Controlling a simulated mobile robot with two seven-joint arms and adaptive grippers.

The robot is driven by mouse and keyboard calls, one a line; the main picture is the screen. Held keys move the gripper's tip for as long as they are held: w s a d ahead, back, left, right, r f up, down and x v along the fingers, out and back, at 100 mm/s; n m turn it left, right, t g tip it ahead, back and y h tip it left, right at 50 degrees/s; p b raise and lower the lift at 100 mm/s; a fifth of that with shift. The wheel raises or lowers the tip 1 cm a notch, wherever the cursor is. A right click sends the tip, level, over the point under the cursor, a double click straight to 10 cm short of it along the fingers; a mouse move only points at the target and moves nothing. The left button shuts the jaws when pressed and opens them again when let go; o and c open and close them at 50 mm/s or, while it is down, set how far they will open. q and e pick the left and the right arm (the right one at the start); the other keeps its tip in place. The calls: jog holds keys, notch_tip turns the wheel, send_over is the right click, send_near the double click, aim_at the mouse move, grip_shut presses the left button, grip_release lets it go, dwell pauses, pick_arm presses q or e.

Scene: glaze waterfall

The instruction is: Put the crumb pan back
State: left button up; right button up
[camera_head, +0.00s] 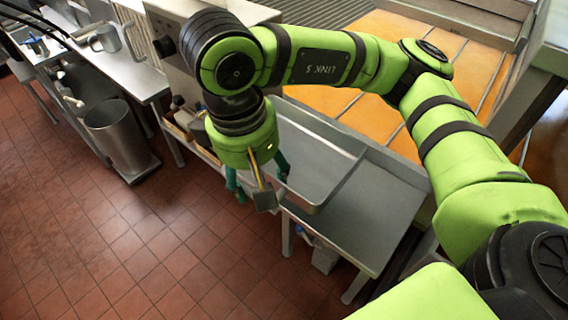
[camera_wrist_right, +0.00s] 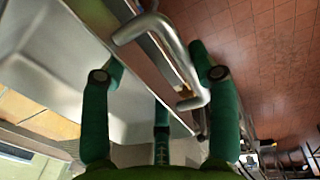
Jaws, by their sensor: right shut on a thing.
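The crumb pan (camera_head: 318,178) is a shallow grey metal tray with a raised rim. It lies over the steel table below the conveyor opening. In the right wrist view its pale metal inside (camera_wrist_right: 45,70) fills the left, and a bent metal bar handle (camera_wrist_right: 183,60) runs along its edge. My right gripper (camera_head: 260,182) is at the pan's left edge, with its green fingers pointing down. In the right wrist view the fingers (camera_wrist_right: 160,80) stand on both sides of the handle and are shut on it. The exact contact is partly hidden. My left gripper is not in view.
The steel table (camera_head: 372,215) has bare room right of the pan. Orange conveyor floor with metal rods (camera_head: 400,45) lies behind. A grey bin (camera_head: 115,135) and a side bench with metal jugs (camera_head: 105,38) stand left. Red tiled floor (camera_head: 130,240) is clear in front.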

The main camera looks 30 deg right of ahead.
jog(key=w+d+f, duration=0.2)
jog(key=d, duration=0.1)
jog(key=w+d+f, duration=0.1)
jog(key=d, duration=0.1)
jog(key=shift+w+f+p, duration=0.1)
jog(key=shift+f+p, duration=0.05)
jog(key=shift+p, duration=0.2)
jog(key=shift+w+d+f, duration=0.2)
jog(key=shift+d+f, duration=0.1)
jog(key=shift+f, duration=0.35)
notch_tip(320, 180, down, 3)
jog(key=shift+w+r+p, duration=0.1)
jog(key=shift+p, duration=0.3)
jog(key=shift+d+f, duration=0.1)
jog(key=shift+f, duration=0.1)
jog(key=shift+f+b, duration=0.25)
jog(key=shift+b, duration=0.1)
jog(key=o, duration=1.4)
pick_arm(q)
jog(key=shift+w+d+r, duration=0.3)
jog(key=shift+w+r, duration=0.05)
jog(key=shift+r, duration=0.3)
pick_arm(e)
jog(key=shift+o, duration=0.2)
